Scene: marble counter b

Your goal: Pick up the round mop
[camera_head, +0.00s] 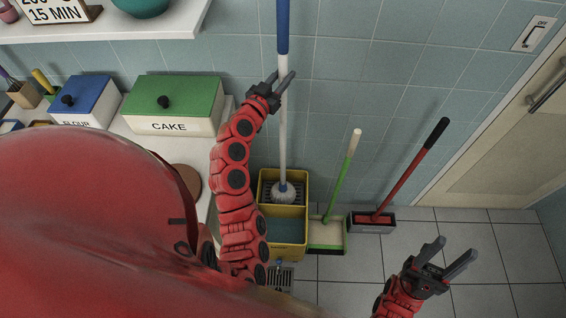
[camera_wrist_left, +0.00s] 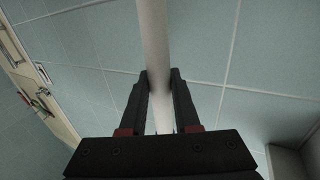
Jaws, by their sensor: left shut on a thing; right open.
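The round mop has a white pole (camera_head: 283,135) with a blue upper grip (camera_head: 283,25) and a round, pale mop head (camera_head: 284,193). It stands upright with its head in the yellow bucket (camera_head: 304,212). My left gripper (camera_head: 281,86) is shut on the white pole, a little below the blue grip. In the left wrist view the white pole (camera_wrist_left: 154,45) runs between the two dark fingers (camera_wrist_left: 160,88). My right gripper (camera_head: 447,259) is open and empty, above the tiled floor at the lower right.
A green-handled broom with dustpan (camera_head: 340,190) and a red-handled brush in a grey tray (camera_head: 405,175) lean right of the bucket. A counter with a green CAKE box (camera_head: 175,105) and a blue FLOUR box (camera_head: 85,98) is at left. Floor (camera_head: 500,250) at right is clear.

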